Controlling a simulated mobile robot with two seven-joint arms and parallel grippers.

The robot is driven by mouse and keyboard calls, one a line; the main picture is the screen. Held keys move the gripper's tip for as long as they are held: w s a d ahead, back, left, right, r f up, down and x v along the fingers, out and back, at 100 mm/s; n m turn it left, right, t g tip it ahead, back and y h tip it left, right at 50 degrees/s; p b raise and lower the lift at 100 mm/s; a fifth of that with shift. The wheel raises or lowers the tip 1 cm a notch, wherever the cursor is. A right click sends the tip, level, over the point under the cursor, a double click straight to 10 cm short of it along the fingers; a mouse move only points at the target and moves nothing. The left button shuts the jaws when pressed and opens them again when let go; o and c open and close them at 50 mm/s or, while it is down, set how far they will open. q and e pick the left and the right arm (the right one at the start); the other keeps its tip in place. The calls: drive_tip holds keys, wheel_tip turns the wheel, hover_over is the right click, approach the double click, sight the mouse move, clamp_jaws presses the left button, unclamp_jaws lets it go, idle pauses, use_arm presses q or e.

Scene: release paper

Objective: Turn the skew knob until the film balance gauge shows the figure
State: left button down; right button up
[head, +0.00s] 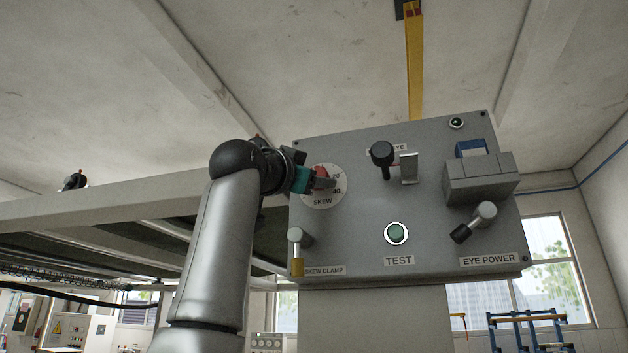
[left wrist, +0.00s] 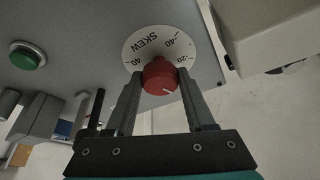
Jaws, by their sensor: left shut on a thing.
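The red skew knob (head: 321,171) sits on a round white dial at the upper left of the grey control panel (head: 350,237). My left gripper (head: 317,182) is shut on the knob from the front. In the left wrist view both fingers flank the red knob (left wrist: 159,73), and a white mark on its face points to the lower right. The dial plate (left wrist: 140,44) there reads SKEW with 40, -40 and -20 marks. The knob and fingers partly cover the dial. No film balance gauge can be made out. My right gripper is not in view.
A skew clamp lever (head: 296,252) with a yellow end hangs below the dial. A green TEST button (head: 396,233), an eye power lever (head: 474,222), a black knob (head: 382,154) and a grey box (head: 480,180) stand out from the panel. A machine frame (head: 110,207) extends left.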

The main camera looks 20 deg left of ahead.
use_arm(q)
drive_tip(key=shift+d+n+t+y+p, duration=0.15)
drive_tip(key=shift+n+y, duration=0.9)
drive_tip(key=shift+n, duration=1)
drive_tip(key=shift+n+t+y+p, duration=0.1)
drive_tip(key=shift+n+y, duration=0.9)
drive_tip(key=shift+n, duration=1)
drive_tip(key=shift+d+n+t+y+p, duration=0.15)
drive_tip(key=shift+n+y, duration=0.9)
drive_tip(key=shift+n, duration=1)
drive_tip(key=shift+c, duration=1.3)
unclamp_jaws()
drive_tip(key=shift+a, duration=0.1)
drive_tip(key=shift+s+f, duration=0.1)
